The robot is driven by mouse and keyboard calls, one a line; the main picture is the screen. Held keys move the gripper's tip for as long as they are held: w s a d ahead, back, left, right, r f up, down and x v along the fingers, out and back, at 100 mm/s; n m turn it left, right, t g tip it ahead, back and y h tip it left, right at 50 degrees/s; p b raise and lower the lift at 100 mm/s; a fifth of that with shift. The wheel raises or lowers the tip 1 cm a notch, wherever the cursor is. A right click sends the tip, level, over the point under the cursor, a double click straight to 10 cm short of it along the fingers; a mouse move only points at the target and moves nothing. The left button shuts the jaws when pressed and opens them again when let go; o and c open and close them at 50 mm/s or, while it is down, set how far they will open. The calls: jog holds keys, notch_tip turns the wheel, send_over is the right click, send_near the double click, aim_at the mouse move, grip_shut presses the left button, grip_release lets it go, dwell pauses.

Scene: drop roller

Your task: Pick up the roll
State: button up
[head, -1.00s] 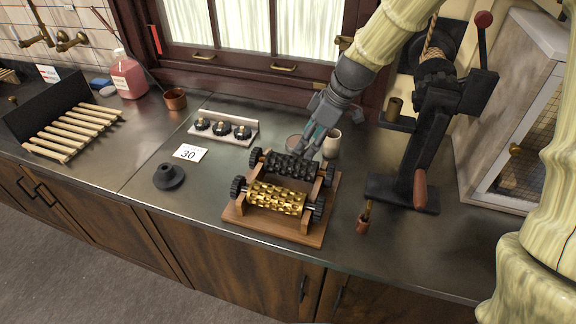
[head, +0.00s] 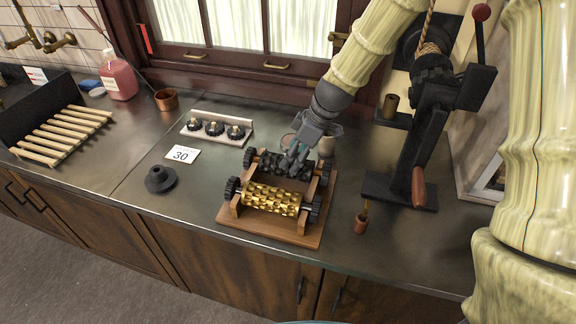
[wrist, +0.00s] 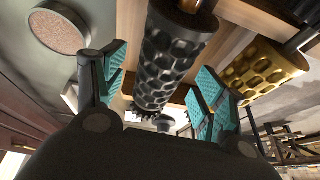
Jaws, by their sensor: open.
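Two dimpled rolls lie side by side on a wooden stand (head: 228,219). The gold roll (head: 270,199) is at the front and the black roll (head: 268,163) is behind it. My gripper (head: 294,168) is open at the black roll, toward its right part. In the wrist view, the black roll (wrist: 172,55) shows between the two teal-padded fingers of my gripper (wrist: 155,85), with the gold roll (wrist: 262,70) beyond the right finger. I cannot tell whether the fingers touch the black roll. My gripper hides part of it in the head view.
A black crank machine (head: 405,150) stands to the right. A small copper-coloured cup with a brush (head: 360,223) is right of the stand. A rack with black gears (head: 214,128), a "30" card (head: 181,155) and a black knob-like piece (head: 160,179) lie left. The counter left of the stand is mostly clear.

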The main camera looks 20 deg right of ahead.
jog(key=shift+p+x, duration=0.8)
jog(key=shift+x, duration=1.7)
jog(key=shift+s, duration=0.2)
grip_shut()
jog(key=shift+r, duration=0.1)
